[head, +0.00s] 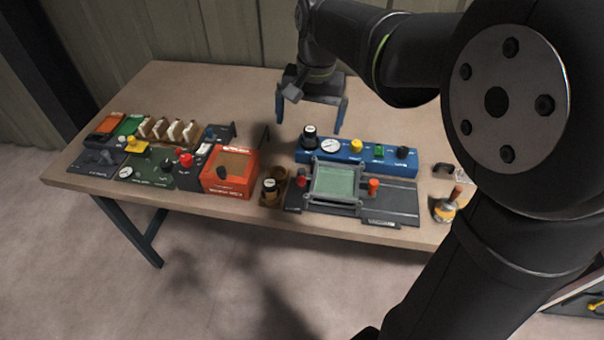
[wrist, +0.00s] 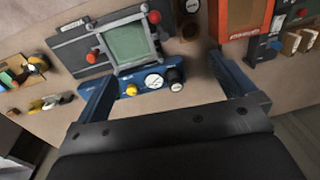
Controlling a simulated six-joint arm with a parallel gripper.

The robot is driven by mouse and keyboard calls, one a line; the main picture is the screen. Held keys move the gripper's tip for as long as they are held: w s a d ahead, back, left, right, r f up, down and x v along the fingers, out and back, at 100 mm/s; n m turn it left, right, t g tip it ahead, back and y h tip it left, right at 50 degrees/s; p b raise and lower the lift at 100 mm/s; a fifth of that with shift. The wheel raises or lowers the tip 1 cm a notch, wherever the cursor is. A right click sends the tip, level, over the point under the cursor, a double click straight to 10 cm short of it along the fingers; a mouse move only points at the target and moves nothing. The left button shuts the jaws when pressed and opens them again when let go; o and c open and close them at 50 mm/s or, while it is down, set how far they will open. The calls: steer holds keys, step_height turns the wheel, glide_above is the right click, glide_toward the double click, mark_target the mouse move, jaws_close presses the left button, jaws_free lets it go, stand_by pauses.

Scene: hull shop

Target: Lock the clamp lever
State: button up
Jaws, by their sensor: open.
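My gripper (head: 309,126) is open and empty above the back of the table, with its blue fingers pointing down, behind the blue panel. It also shows in the wrist view (wrist: 163,66), with its fingers wide apart. I cannot tell for sure which part is the clamp lever. A grey fixture (head: 403,203) carries a square frame around a green plate (head: 336,183), with red knobs (head: 374,186) on either side. The fixture also shows in the wrist view (wrist: 70,51). No finger visibly touches anything.
The blue panel (head: 345,156) holds a gauge and several knobs. An orange box (head: 231,172) and a green panel (head: 155,175) stand to the left. A yellow-based piece with an orange handle (head: 445,209) stands at the right. The table's (head: 195,85) back left is clear.

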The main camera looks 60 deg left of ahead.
steer(key=shift+r, duration=0.65)
steer(key=shift+c, duration=0.2)
